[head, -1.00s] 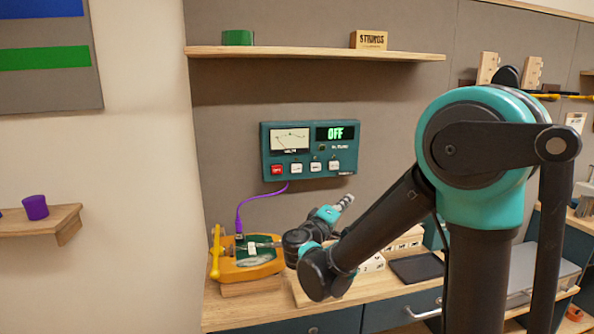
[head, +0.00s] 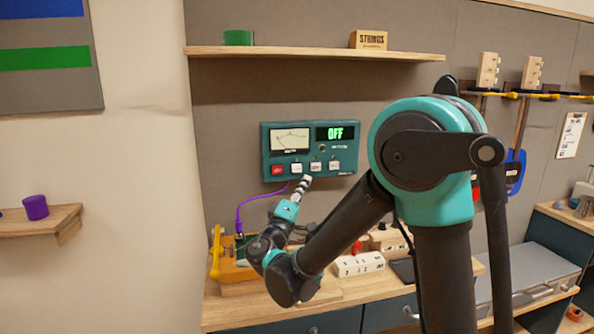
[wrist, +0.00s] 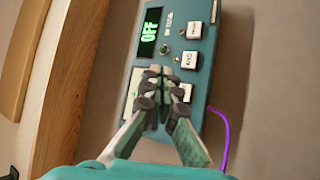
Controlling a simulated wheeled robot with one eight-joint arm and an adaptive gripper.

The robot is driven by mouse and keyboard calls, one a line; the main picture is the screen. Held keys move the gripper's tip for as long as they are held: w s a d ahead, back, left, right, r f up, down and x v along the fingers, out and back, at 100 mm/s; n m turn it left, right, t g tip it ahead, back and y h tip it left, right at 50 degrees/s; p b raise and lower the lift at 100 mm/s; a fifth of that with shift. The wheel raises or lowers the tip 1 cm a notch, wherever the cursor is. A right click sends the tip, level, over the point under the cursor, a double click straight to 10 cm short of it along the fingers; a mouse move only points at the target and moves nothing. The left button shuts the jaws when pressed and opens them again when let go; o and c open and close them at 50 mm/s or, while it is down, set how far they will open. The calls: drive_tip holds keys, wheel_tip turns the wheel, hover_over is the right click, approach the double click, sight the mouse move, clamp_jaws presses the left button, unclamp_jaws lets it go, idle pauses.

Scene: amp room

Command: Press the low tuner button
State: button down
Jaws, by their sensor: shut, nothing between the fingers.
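The teal tuner panel (head: 346,150) hangs on the wall with a needle meter and a green "OFF" display (head: 335,133). Its lower row has a red button (head: 278,169) and three white buttons (head: 315,166). The labels are too small to read surely, so I cannot tell which is low. My gripper (head: 306,180) is shut and empty, with its tip just below the middle white buttons. In the wrist view my gripper (wrist: 160,75) overlaps the panel (wrist: 222,50).
A purple cable (head: 240,212) runs from the panel to a yellow-orange device (head: 232,270) on the bench. A wooden shelf (head: 300,52) crosses above the panel. A white block (head: 358,265) lies on the bench. The wall around the panel is clear.

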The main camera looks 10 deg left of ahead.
approach(302, 165)
drive_tip(key=shift+s+d+x, duration=0.1)
drive_tip(key=shift+d+x, duration=0.1)
drive_tip(key=shift+x, duration=1.05)
drive_tip(key=shift+s+d+x, duration=0.1)
drive_tip(key=shift+d+x, duration=0.1)
drive_tip(key=shift+x, duration=1.05)
drive_tip(key=shift+w+r, duration=0.1)
drive_tip(key=shift+r, duration=0.05)
drive_tip(key=shift+w+a, duration=0.2)
drive_tip(key=shift+w, duration=0.05)
drive_tip(key=shift+w+a, duration=0.15)
drive_tip(key=shift+w, duration=0.25)
drive_tip(key=shift+s, duration=0.1)
idle(0.3)
drive_tip(key=shift+s+d, duration=0.35)
drive_tip(key=shift+s, duration=0.3)
drive_tip(key=shift+s, duration=0.15)
drive_tip(key=s, duration=0.1)
drive_tip(key=s+d, duration=0.1)
drive_tip(key=s, duration=0.1)
drive_tip(key=s+d, duration=0.1)
drive_tip(key=shift+s, duration=0.2)
